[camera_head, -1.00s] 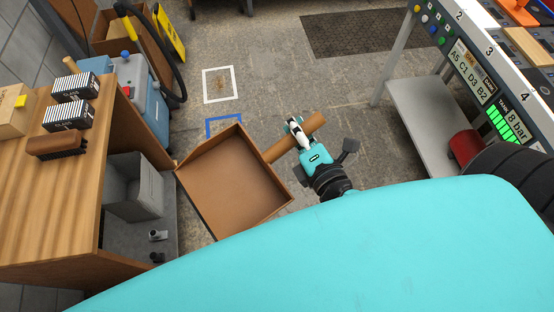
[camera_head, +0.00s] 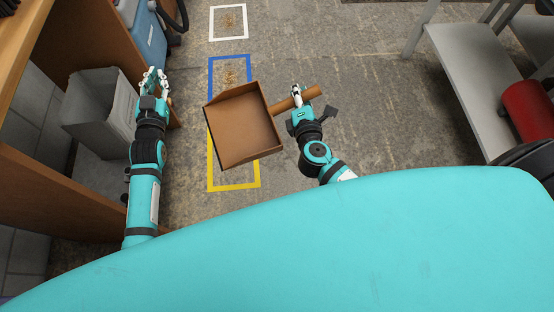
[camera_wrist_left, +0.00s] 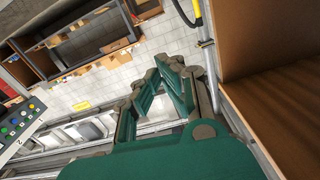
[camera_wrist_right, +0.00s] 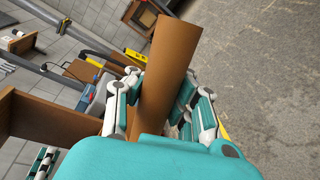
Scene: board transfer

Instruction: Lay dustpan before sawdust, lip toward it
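The brown dustpan (camera_head: 246,125) is a shallow open tray, tilted in the head view, with its round handle (camera_head: 312,94) at its right. Its low side, apparently the lip, faces left. My right gripper (camera_head: 297,94) is shut on the handle, which also fills the fingers in the right wrist view (camera_wrist_right: 165,75). A small sawdust patch (camera_head: 230,76) lies inside the blue floor outline, just beyond the dustpan's far edge. Whether the dustpan touches the floor cannot be told. My left gripper (camera_head: 153,80) is empty and open, left of the dustpan; it shows in the left wrist view (camera_wrist_left: 152,98).
A yellow outline (camera_head: 235,188) lies partly behind the dustpan. A white outline (camera_head: 213,22) holds another sawdust patch (camera_head: 229,20) farther off. A grey bin (camera_head: 100,108) stands under the wooden bench at the left. A shelf with a red cylinder (camera_head: 528,110) is at the right.

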